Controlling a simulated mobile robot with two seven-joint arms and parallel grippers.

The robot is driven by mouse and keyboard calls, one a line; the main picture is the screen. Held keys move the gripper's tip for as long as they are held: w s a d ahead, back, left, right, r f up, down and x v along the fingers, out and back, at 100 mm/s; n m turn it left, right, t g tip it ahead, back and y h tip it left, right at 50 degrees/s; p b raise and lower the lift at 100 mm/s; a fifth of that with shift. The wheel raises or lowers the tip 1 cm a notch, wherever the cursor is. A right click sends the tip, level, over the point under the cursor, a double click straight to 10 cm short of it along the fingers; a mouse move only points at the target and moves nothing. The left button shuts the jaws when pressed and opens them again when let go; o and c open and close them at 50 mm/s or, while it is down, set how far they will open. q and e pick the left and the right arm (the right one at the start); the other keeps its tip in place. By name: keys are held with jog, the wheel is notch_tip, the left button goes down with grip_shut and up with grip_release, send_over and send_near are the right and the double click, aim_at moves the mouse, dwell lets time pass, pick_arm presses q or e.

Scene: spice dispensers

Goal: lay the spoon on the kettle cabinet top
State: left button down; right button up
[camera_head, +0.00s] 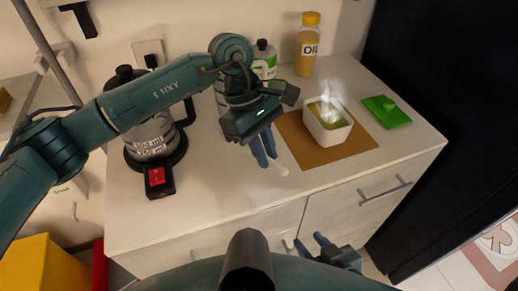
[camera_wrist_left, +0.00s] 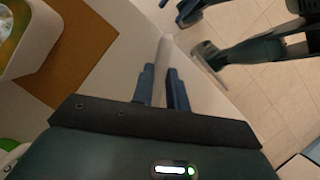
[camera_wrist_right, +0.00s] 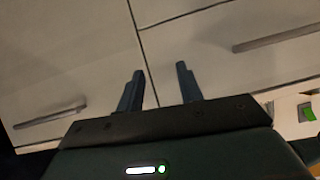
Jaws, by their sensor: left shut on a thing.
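My left gripper (camera_head: 264,148) is shut on a pale spoon (camera_head: 275,168) and holds it over the front part of the white cabinet top (camera_head: 200,210). The spoon sticks out past the fingertips, and its pale end shows between the fingers in the left wrist view (camera_wrist_left: 163,60). I cannot tell whether it touches the top. A kettle (camera_head: 152,135) stands on a dark base at the left of the top. My right gripper (camera_head: 322,242) is open and empty, low in front of the cabinet's doors and drawers.
A brown mat (camera_head: 350,146) bears a steaming white bowl (camera_head: 327,131) right of the spoon. A green lid (camera_head: 386,111), an oil bottle (camera_head: 308,45) and a green-labelled jar (camera_head: 264,62) stand farther back. A red switch box (camera_head: 159,180) sits by the kettle. The top's front middle is clear.

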aim_at(265, 180)
pick_arm(q)
jog(key=shift+f+b, duration=0.55)
jog(key=shift+f, duration=0.75)
notch_tip(265, 180, down, 2)
jog(key=shift+f+b, duration=0.2)
jog(key=shift+b, duration=0.3)
jog(key=shift+f, duration=0.5)
pick_arm(e)
jog(key=shift+w+f+m, duration=0.15)
jog(key=shift+f+m, duration=0.15)
jog(key=shift+f, duration=0.35)
pick_arm(q)
jog(key=c, duration=1.3)
grip_release()
jog(key=b+v, duration=0.1)
jog(key=v, duration=1.2)
jog(key=shift+a+r, duration=0.1)
pick_arm(e)
jog(key=shift+f, duration=0.35)
